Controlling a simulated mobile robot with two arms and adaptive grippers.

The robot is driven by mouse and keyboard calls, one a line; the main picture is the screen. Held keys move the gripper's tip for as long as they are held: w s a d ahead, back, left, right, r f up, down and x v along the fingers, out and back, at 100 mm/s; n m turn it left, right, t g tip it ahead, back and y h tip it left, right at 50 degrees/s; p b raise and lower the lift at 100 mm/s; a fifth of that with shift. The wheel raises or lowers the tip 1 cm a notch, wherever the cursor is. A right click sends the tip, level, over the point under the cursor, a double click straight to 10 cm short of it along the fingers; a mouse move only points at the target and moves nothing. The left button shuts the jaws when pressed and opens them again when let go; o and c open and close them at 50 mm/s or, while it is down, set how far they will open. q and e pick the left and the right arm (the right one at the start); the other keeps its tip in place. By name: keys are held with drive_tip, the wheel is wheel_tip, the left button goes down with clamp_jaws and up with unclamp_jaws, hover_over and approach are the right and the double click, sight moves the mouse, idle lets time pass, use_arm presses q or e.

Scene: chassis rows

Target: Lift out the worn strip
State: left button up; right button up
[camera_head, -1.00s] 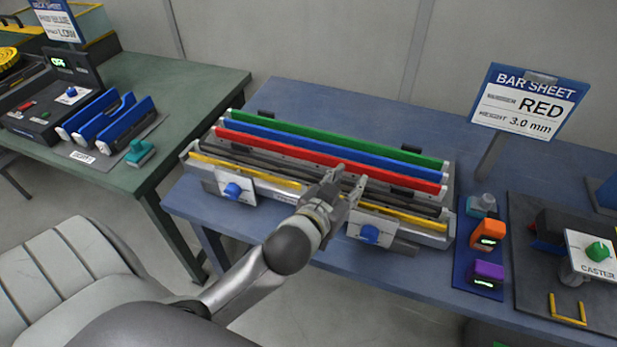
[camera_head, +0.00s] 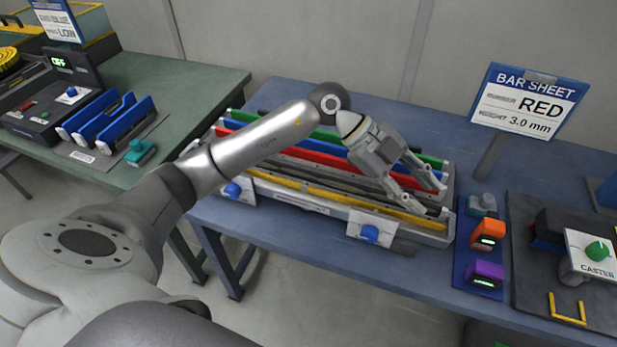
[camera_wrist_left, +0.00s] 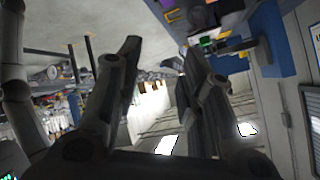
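A long grey tray (camera_head: 435,240) on the blue table holds parallel strips: green (camera_head: 325,136), blue (camera_head: 235,125), red (camera_head: 318,159) and yellow (camera_head: 300,187). A dark strip (camera_head: 330,180) runs between red and yellow, partly covered by my arm and gripper. Which strip is worn cannot be told by looks. My left gripper (camera_head: 430,198) is over the tray's right end, its two fingers apart with nothing seen between them. In the left wrist view the fingers (camera_wrist_left: 165,75) are also apart and empty. My right gripper is not in view.
Two white clamp plates with blue knobs (camera_head: 370,233) sit on the tray's front. A sign (camera_head: 530,101) reads "BAR SHEET", "RED", "3.0 mm". Orange (camera_head: 487,233) and purple (camera_head: 485,274) devices and a caster fixture (camera_head: 592,260) stand right. A green table (camera_head: 190,90) is left.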

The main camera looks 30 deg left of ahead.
use_arm(q)
drive_tip(key=w+a+f+n+y, duration=0.25)
drive_tip(key=a+y, duration=0.25)
drive_tip(key=a, duration=0.6)
drive_tip(key=n+g+y+p, duration=0.1)
drive_tip(key=n+g+y, duration=0.1)
drive_tip(key=n+y, duration=0.35)
hover_over(308, 171)
wheel_tip(308, 171, down, 3)
drive_tip(key=shift+s+d+r+m, duration=0.1)
drive_tip(key=shift+r+m, duration=0.05)
drive_tip(key=shift+m, duration=0.25)
drive_tip(key=shift+f+p, duration=0.4)
drive_tip(key=shift+f, duration=0.2)
wheel_tip(308, 171, down, 4)
drive_tip(key=shift+r+p, duration=0.2)
drive_tip(key=shift+p, duration=0.45)
drive_tip(key=shift+f, duration=0.4)
drive_tip(key=shift+c, duration=0.3)
clamp_jaws()
